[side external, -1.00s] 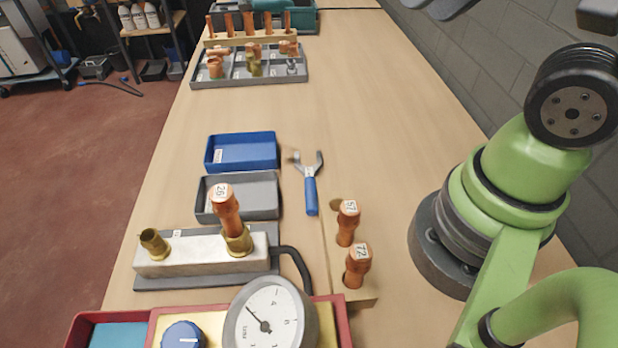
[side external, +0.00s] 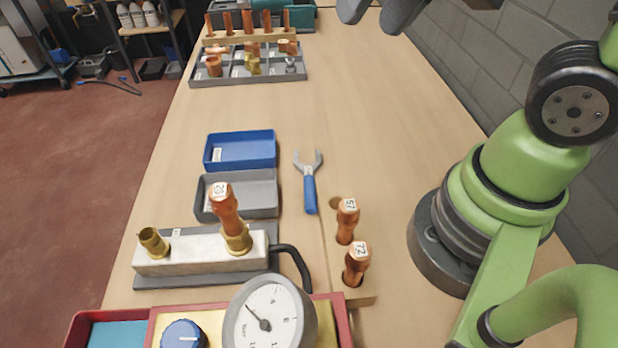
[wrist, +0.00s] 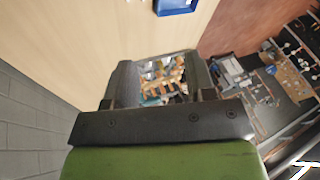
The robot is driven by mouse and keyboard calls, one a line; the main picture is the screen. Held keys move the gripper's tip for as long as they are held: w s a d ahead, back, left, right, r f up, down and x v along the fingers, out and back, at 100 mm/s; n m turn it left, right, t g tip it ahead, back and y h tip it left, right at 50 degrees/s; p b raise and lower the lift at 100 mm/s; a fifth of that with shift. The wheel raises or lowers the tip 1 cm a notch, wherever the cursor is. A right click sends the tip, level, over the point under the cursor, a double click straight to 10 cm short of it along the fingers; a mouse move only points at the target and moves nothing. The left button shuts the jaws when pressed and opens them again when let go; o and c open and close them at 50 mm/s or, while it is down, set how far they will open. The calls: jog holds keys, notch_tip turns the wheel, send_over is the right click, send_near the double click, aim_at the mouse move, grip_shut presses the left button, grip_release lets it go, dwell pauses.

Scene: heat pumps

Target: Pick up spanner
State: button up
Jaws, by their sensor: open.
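The spanner (side external: 310,188) lies flat on the bench in the side external view. It has a blue handle toward the camera and a grey open-ended head pointing away. It lies right of the blue tray and the grey tray, and nothing touches it. My gripper (side external: 378,12) shows only in part at the top edge of the side external view, well above the bench and far from the spanner. In the wrist view my gripper (wrist: 160,78) has its two dark fingers apart with nothing between them. The spanner is not visible in the wrist view.
A blue tray (side external: 241,150) and a grey tray (side external: 262,206) sit left of the spanner. Copper pieces 57 (side external: 346,222) and 72 (side external: 356,264) stand upright near its handle. A pressure gauge (side external: 268,317) is in front.

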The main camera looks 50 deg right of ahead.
jog(key=w+a+f+m+g+h, duration=0.1)
jog(key=w+f+g, duration=0.15)
jog(key=f, duration=0.25)
jog(key=w+a+f+m+g, duration=0.1)
jog(key=w+f, duration=0.3)
jog(key=f, duration=0.1)
jog(key=m+g, duration=0.2)
send_over(309, 176)
jog(key=shift+t+h, duration=0.25)
jog(key=shift+h, duration=0.05)
jog(key=f, duration=1.2)
jog(key=shift+a+f, duration=0.15)
jog(key=shift+a, duration=0.05)
jog(key=shift+d+f, duration=0.15)
jog(key=shift+f, duration=2.75)
jog(key=shift+c, duration=0.2)
grip_shut()
